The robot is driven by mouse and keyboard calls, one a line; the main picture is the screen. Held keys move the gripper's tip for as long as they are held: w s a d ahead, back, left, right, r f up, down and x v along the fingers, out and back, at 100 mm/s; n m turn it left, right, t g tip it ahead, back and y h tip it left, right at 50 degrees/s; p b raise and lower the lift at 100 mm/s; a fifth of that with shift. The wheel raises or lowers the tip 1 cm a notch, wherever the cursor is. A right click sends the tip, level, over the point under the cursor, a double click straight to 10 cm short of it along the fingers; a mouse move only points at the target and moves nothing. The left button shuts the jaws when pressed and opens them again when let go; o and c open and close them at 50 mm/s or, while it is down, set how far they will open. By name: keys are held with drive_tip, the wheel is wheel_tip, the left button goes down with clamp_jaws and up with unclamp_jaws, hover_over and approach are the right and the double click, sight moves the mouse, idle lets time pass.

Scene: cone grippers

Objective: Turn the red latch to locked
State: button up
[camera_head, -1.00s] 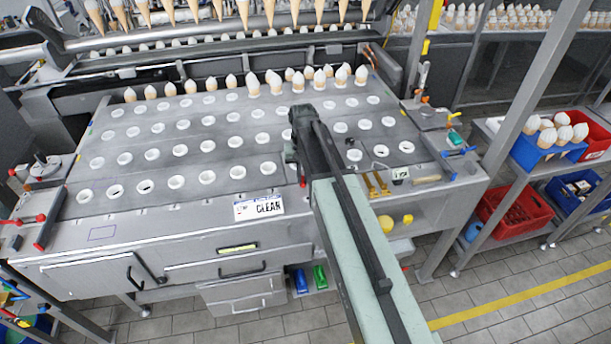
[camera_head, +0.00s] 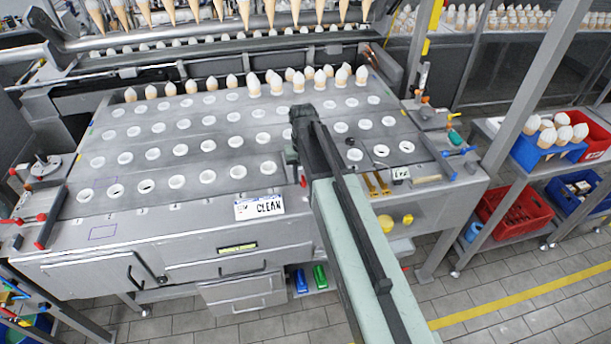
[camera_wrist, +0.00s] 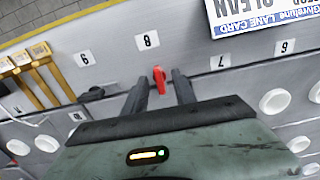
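The red latch (camera_wrist: 159,79) is a small upright tab on the grey panel below the label 8, in the wrist view. In the head view only a small red bit of it (camera_head: 303,182) shows beside my arm. My gripper (camera_wrist: 161,76) is open, with one dark finger on each side of the latch. A gap shows between the latch and each finger; I cannot tell how far its tips reach in depth. In the head view, my arm hides the fingers.
A lane card (camera_head: 259,207) lies to the left of the latch in the head view. A dark knob (camera_wrist: 91,94) sits below label 9. White ring holes with several cones fill the deck behind.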

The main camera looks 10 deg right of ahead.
sight(305, 183)
drive_tip(key=shift+w, duration=0.1)
wheel_tip(305, 183, up, 8)
drive_tip(key=p, duration=0.8)
drive_tip(key=shift+f, duration=0.1)
drive_tip(key=shift+f, duration=0.15)
drive_tip(key=s+f+b, duration=0.1)
drive_tip(key=b, duration=0.1)
drive_tip(key=s+f+b, duration=0.1)
drive_tip(key=f, duration=0.1)
drive_tip(key=shift+d+f+b, duration=0.15)
drive_tip(key=shift+b, duration=0.2)
drive_tip(key=s, duration=0.1)
drive_tip(key=s+f+b, duration=0.1)
drive_tip(key=shift+s+f, duration=0.2)
drive_tip(key=shift+s, duration=0.2)
drive_tip(key=s+f+b, duration=0.1)
drive_tip(key=s+b, duration=0.1)
drive_tip(key=s, duration=0.8)
drive_tip(key=shift+d+f, duration=0.2)
drive_tip(key=shift+f, duration=0.15)
